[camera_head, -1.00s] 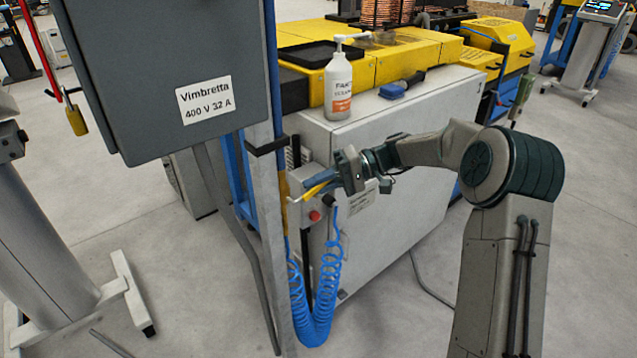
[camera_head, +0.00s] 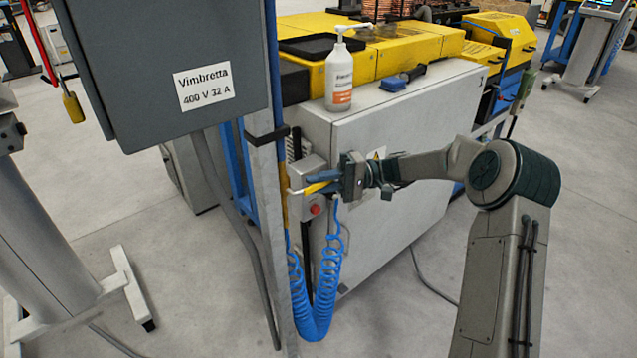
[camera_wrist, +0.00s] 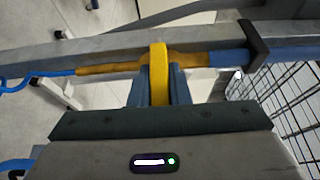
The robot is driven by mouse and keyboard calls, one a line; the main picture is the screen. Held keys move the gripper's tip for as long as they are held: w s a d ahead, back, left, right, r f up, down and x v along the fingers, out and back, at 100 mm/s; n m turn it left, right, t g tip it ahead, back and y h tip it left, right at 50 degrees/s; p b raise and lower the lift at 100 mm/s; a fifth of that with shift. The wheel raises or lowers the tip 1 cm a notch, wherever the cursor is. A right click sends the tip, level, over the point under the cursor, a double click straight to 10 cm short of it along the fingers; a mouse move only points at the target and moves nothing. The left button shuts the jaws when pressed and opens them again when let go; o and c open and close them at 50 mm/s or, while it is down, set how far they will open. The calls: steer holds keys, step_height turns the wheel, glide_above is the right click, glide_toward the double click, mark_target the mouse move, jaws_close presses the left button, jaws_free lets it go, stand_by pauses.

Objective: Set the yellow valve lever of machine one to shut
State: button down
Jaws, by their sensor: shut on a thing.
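The yellow valve lever (camera_head: 313,188) sticks out to the right of the upright pipe line on the grey post, near level. In the wrist view the lever (camera_wrist: 158,72) stands across the pipe, towards my camera. My gripper (camera_head: 318,182) is shut on the lever; in the wrist view its two fingers (camera_wrist: 158,92) stand on either side of it. The yellow-brown pipe section (camera_wrist: 112,68) runs to the blue hose on one side and the blue pipe (camera_wrist: 229,58) on the other. The lever's pivot is partly hidden.
A grey cabinet (camera_head: 170,60) labelled Vimbretta hangs on the grey post (camera_head: 271,230). A coiled blue hose (camera_head: 318,315) hangs below. A control box with a red button (camera_head: 315,209) sits close behind my gripper. A white bottle (camera_head: 339,78) stands on the machine (camera_head: 405,135).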

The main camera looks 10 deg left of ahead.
steer(key=c, duration=1.4)
jaws_free()
steer(key=shift+o, duration=0.2)
steer(key=b+v, duration=0.1)
steer(key=v, duration=1.2)
steer(key=shift+d, duration=0.4)
steer(key=shift+w, duration=0.15)
